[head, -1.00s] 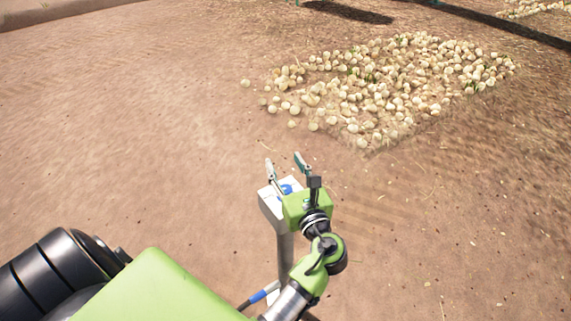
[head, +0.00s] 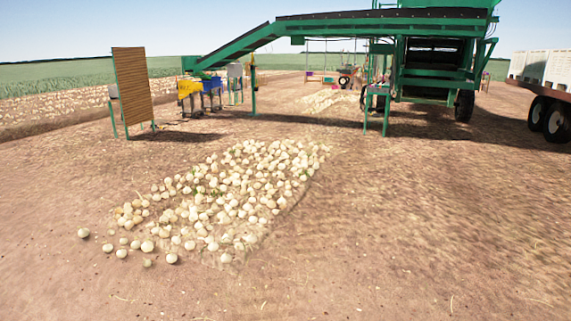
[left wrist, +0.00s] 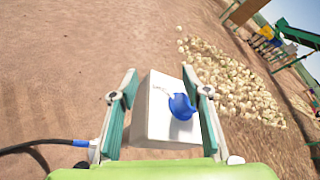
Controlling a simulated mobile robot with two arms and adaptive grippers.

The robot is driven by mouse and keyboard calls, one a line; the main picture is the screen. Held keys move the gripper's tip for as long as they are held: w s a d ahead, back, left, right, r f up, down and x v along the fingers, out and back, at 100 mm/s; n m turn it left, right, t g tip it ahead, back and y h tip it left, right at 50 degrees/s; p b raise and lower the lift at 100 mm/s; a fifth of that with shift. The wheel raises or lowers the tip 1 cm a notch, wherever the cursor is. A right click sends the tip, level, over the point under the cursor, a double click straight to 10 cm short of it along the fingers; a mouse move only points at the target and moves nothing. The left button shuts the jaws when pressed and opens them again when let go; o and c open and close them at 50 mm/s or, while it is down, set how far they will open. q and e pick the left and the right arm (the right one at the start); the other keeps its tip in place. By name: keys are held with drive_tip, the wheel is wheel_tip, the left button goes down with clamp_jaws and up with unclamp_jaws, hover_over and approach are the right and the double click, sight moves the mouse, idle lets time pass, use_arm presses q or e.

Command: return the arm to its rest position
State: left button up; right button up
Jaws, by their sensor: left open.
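My left gripper (left wrist: 160,76) is open in the left wrist view, its two teal-lined fingers spread wide apart. A white box (left wrist: 152,108) with a blue knob (left wrist: 181,106) on its top shows between the fingers. I cannot tell how far the box is from the gripper; the fingers are not closed on it. Neither gripper nor arm shows in the head view, and my right gripper is in neither current view.
A pile of onions (head: 230,190) lies on bare soil ahead. Behind it stand a green conveyor machine (head: 435,60), a brown slatted panel (head: 132,86) and blue and yellow bins (head: 200,86). A trailer with white crates (head: 545,68) is at right. The near soil is open.

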use_arm(q)
drive_tip(key=s+d+f+n+g+h, duration=0.2)
drive_tip(key=s+d+f+n+h, duration=0.4)
drive_tip(key=s+n, duration=0.25)
drive_tip(key=s+d+f+n+g+h, duration=0.25)
drive_tip(key=s+d+n+h, duration=0.25)
drive_tip(key=s+d+n, duration=0.4)
drive_tip(key=s+f+m+g, duration=0.1)
drive_tip(key=s+f, duration=0.1)
drive_tip(key=f, duration=1.2)
drive_tip(key=s+f+m, duration=0.1)
drive_tip(key=s+f, duration=0.1)
drive_tip(key=f, duration=1.2)
drive_tip(key=s+a+f+g, duration=0.1)
drive_tip(key=s+a+f, duration=0.3)
drive_tip(key=s+f, duration=1.1)
drive_tip(key=shift+s, duration=0.65)
drive_tip(key=shift+g, duration=0.25)
